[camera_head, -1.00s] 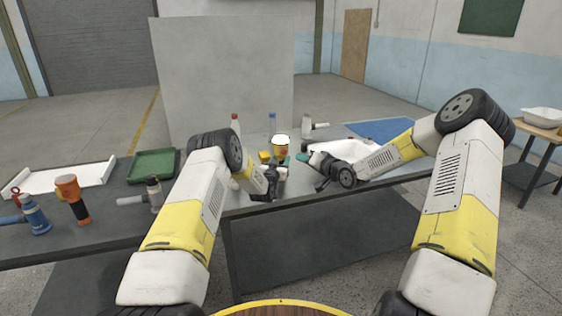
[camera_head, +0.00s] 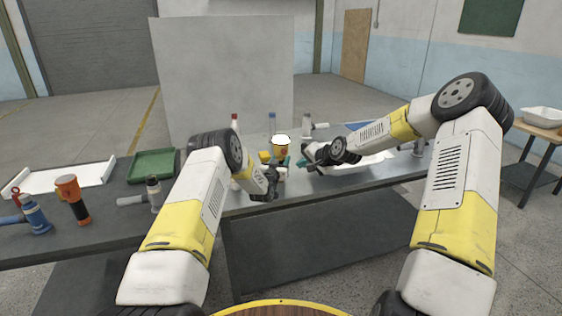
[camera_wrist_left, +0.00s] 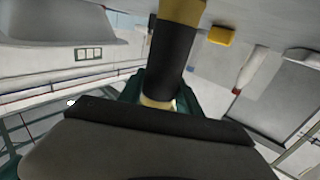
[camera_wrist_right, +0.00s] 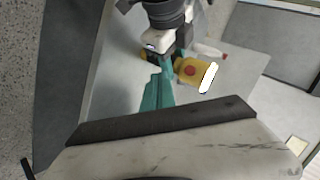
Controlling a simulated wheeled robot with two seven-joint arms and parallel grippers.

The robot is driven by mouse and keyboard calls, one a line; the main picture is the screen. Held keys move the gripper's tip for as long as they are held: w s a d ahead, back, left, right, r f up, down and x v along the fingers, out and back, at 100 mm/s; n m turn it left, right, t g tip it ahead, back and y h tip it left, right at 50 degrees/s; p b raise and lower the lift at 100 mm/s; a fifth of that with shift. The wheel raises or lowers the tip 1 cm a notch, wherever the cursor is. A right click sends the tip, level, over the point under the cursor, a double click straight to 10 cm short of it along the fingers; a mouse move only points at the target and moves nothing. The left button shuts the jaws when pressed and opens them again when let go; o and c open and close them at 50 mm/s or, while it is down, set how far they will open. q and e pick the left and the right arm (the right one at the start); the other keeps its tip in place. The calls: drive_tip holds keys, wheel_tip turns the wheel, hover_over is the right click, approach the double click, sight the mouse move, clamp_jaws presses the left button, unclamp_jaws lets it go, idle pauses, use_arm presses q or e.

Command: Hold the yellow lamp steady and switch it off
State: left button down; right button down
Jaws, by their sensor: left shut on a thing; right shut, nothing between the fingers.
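The yellow lamp (camera_head: 281,152) stands upright near the middle of the table, its top glowing white. In the right wrist view the lamp (camera_wrist_right: 187,68) shows a red button on its side and a bright white lens. My left gripper (camera_head: 280,173) is shut on the lamp's dark handle, which also shows in the left wrist view (camera_wrist_left: 173,50). My right gripper (camera_head: 302,162) is shut and empty, just right of the lamp and apart from it. In the right wrist view its teal fingers (camera_wrist_right: 158,92) point toward the lamp.
A yellow block (camera_head: 264,156) lies just left of the lamp. A white tray (camera_head: 375,160) is under my right wrist. An orange torch (camera_head: 72,198) and a green tray (camera_head: 153,164) are on the left.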

sight(284, 152)
drive_tip(key=w+a+m+g, duration=0.1)
drive_tip(key=w+a+g, duration=0.1)
drive_tip(key=w+a, duration=0.3)
drive_tip(key=shift+w+r, duration=0.3)
drive_tip(key=shift+w, duration=0.3)
drive_tip(key=shift+w, duration=0.1)
idle(2.0)
drive_tip(key=shift+w+a, duration=0.1)
drive_tip(key=shift+w, duration=0.3)
idle(0.3)
drive_tip(key=shift+s, duration=0.55)
